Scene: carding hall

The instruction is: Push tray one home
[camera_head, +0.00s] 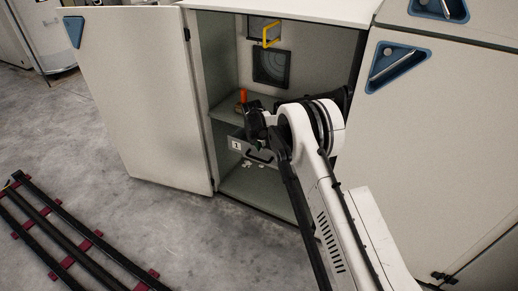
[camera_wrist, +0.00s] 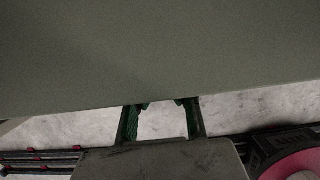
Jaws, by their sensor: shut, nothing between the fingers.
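Tray one (camera_head: 236,145) is a grey drawer-like tray with a white "1" label and a dark handle. It sits inside the open cabinet, below the middle shelf, and its front shows in the head view. How deep it sits is hard to tell. My gripper (camera_head: 256,120) is in the cabinet opening just above the tray front; the arm hides the right part of the tray. In the wrist view my gripper's green-lined fingers (camera_wrist: 162,105) hold nothing, and a broad grey-green surface (camera_wrist: 160,50) fills the top. Whether the gripper touches the tray cannot be told.
The cabinet door (camera_head: 140,95) stands open at left. An orange item (camera_head: 243,96) is on the shelf beside my gripper. A yellow handle (camera_head: 270,33) is higher up. White scraps (camera_head: 248,164) lie below the tray. Dark rails (camera_head: 75,235) run across the floor at left.

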